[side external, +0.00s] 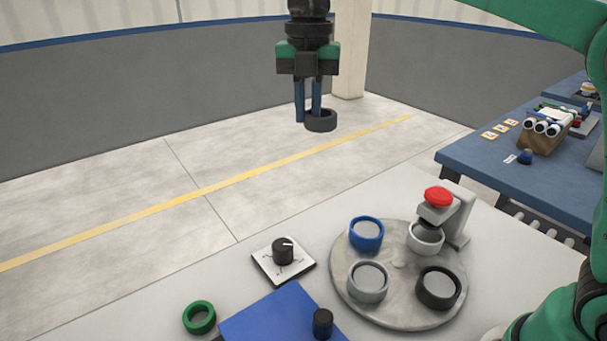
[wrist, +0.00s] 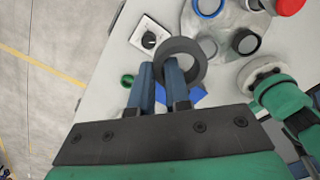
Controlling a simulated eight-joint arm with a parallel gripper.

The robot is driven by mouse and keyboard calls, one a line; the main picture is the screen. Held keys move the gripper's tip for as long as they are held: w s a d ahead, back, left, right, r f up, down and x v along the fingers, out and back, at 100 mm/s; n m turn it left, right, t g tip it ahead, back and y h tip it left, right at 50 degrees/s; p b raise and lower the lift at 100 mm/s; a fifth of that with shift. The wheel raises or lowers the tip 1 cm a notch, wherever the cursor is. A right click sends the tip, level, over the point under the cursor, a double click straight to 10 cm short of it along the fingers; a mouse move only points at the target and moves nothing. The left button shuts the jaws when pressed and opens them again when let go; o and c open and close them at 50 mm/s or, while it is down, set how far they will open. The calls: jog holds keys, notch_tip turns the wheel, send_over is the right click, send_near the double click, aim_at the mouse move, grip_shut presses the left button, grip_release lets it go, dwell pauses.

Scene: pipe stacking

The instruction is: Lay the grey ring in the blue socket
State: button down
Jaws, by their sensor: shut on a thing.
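My gripper (side external: 308,113) hangs high at the back in the side view, its blue fingers shut on the wall of a dark grey ring (side external: 320,126). The ring juts out to the right of the fingers there; in the wrist view (wrist: 198,55) it sits at the fingertips (wrist: 160,70), its hole facing the camera. The blue socket (side external: 366,247) is on a round grey plate (side external: 398,302), below and nearer the side camera than the ring. In the wrist view the blue socket (wrist: 196,10) is at the top edge, partly cut off and apart from the ring.
The plate also bears a light grey socket (side external: 368,296), a black socket (side external: 438,303) and a pale socket (side external: 425,250) under a red-topped press (side external: 439,196). A dial box (side external: 283,260), green ring (side external: 187,317) and blue panel (side external: 260,322) lie left.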

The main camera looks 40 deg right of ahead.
send_over(357, 228)
notch_tip(357, 228, down, 20)
jog(key=shift+r, duration=0.1)
dwell(0.5)
jog(key=shift+f, duration=0.3)
